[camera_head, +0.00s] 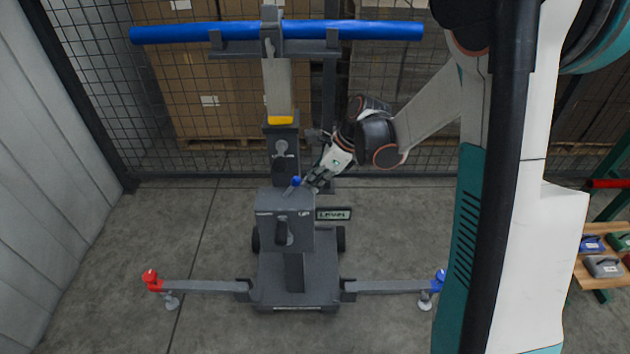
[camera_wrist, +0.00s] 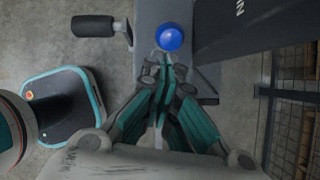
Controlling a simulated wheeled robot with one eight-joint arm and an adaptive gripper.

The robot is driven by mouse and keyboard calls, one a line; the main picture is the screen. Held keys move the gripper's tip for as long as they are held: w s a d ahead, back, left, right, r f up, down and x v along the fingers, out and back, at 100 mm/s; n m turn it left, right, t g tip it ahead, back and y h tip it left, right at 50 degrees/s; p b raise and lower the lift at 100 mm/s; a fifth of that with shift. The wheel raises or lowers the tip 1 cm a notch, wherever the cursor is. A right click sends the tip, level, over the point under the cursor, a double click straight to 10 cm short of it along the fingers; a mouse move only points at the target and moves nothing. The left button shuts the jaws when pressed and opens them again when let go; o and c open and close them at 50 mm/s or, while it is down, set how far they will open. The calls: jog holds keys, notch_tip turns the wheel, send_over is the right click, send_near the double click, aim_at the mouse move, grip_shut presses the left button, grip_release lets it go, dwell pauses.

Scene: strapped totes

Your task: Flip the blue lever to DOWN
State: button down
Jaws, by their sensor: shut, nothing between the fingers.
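The blue lever (camera_head: 296,181) is a short stick with a round blue knob on top of a grey box (camera_head: 284,221) on the grey stand. The stick leans, with its knob up and to the right in the head view. In the wrist view the blue knob (camera_wrist: 170,38) sits just beyond my fingertips. My gripper (camera_head: 312,183) is shut and empty, beside the knob on its right in the head view; in the wrist view its fingertips (camera_wrist: 164,72) point at the knob. I cannot tell whether they touch it. The lever's lower stick is hidden in the wrist view.
A long blue bar (camera_head: 370,30) crosses the stand's top. A small label plate (camera_head: 334,213) sticks out right of the box. Outrigger legs end in a red knob (camera_head: 151,279) and a blue knob (camera_head: 439,278). A mesh fence stands behind. Floor at the front left is clear.

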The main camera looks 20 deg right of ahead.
jog(key=shift+w+a+r+p, duration=0.1)
jog(key=shift+a+r+p, duration=0.15)
jog(key=shift+r+p, duration=0.1)
jog(key=shift+w+a+r+g+h+p, duration=0.1)
jog(key=shift+a+r+g+h+p, duration=0.2)
jog(key=shift+a+r+h+p, duration=0.4)
jog(key=shift+w+a+r+g+h+p, duration=0.2)
jog(key=shift+a+h+p, duration=0.1)
jog(key=shift+h, duration=0.3)
jog(key=shift+w+a+r+g+h+p, duration=0.1)
jog(key=shift+a+g+h+p, duration=0.15)
jog(key=shift+h, duration=0.35)
jog(key=shift+w+a+r, duration=0.1)
jog(key=shift+a+r, duration=0.05)
jog(key=shift+a, duration=0.35)
jog(key=shift+d, duration=0.45)
jog(key=p, duration=0.4)
send_near(296, 181)
jog(key=d+r, duration=0.1)
jog(key=s+d+r, duration=0.2)
jog(key=shift+d+r, duration=0.1)
jog(key=shift+r, duration=0.2)
